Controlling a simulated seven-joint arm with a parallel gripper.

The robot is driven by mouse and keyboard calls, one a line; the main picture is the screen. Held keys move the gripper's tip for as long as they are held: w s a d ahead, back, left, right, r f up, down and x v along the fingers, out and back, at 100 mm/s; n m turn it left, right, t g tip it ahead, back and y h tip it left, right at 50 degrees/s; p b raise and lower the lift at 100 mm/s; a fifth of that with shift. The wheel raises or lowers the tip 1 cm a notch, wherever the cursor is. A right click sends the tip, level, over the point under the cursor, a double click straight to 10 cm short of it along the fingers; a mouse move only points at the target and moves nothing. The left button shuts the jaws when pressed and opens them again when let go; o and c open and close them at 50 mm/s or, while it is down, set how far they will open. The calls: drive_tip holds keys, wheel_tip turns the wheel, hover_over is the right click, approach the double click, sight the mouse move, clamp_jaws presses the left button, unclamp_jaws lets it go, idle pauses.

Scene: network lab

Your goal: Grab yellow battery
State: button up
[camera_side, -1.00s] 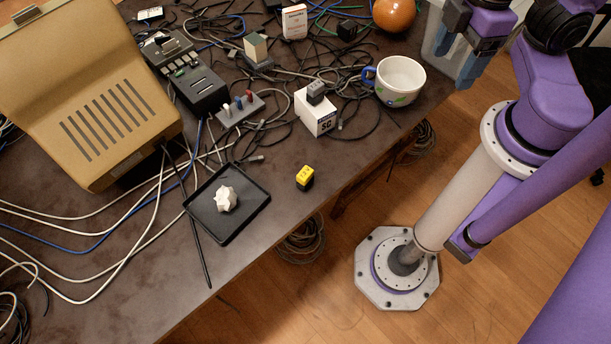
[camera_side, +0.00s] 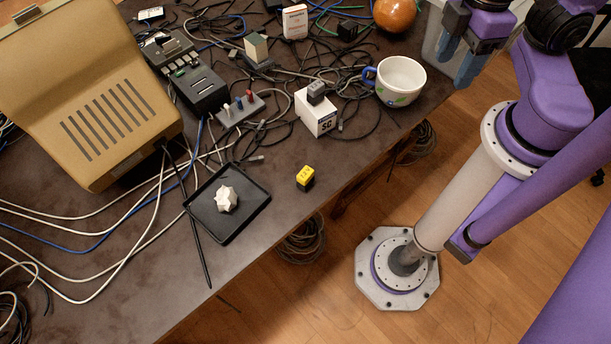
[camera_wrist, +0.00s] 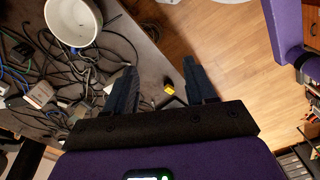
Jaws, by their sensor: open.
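The yellow battery (camera_side: 305,178), with a black lower part, stands on the dark table near its front edge in the side view, right of a black tray. In the wrist view the battery (camera_wrist: 169,91) is a small yellow shape beyond and between the fingers. My gripper (camera_side: 457,61) is open and empty, high at the upper right, beyond the mug and well apart from the battery. In the wrist view its two blue-grey fingers (camera_wrist: 159,70) are spread wide with nothing between them.
A black tray (camera_side: 254,209) holds a white faceted lump (camera_side: 226,198). A white box (camera_side: 316,113) with a dark block on top and a white mug (camera_side: 401,80) stand behind the battery. Tangled cables (camera_side: 285,80) cover the back. The tabletop around the battery is clear.

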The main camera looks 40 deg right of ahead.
drive_tip(key=s+a+f+m+g, duration=0.4)
drive_tip(key=a+m+g, duration=0.2)
drive_tip(key=m+t+y, duration=0.4)
drive_tip(key=m+y, duration=0.9)
drive_tip(key=m, duration=0.9)
hover_over(300, 182)
drive_tip(key=d, duration=0.4)
wheel_tip(300, 182, down, 17)
drive_tip(key=f, duration=0.5)
drive_tip(key=shift+w+a+f, duration=0.15)
drive_tip(key=shift+w+f, duration=0.15)
drive_tip(key=shift+x, duration=2.55)
drive_tip(key=shift+s, duration=0.1)
drive_tip(key=shift+c, duration=0.3)
clamp_jaws()
